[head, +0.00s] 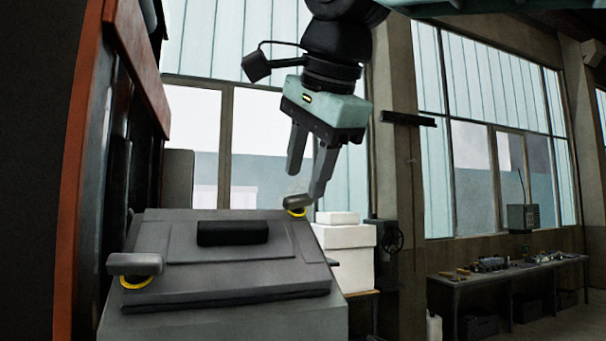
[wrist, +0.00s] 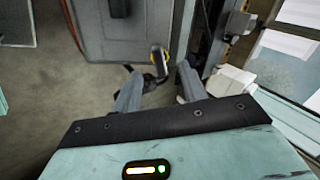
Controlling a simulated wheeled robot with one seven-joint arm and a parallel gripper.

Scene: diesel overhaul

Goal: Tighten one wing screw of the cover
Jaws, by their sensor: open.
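The grey cover (head: 220,275) is a sloped panel with a black handle (head: 232,232) in its middle. One wing screw (head: 135,265), a grey wing over a yellow ring, is at its near left corner. The other wing screw (head: 296,201), also with a yellow ring, is at the far right corner. My gripper (head: 304,187) points down over this far right screw, fingers apart and empty. In the wrist view, that screw (wrist: 159,62) shows between and slightly beyond the fingertips of my gripper (wrist: 160,72). Whether a finger touches it I cannot tell.
An orange-edged frame (head: 75,170) stands close on the left. White boxes (head: 345,252) stand just right of the cover. A workbench (head: 500,270) with small parts is at the back right, with open floor before it.

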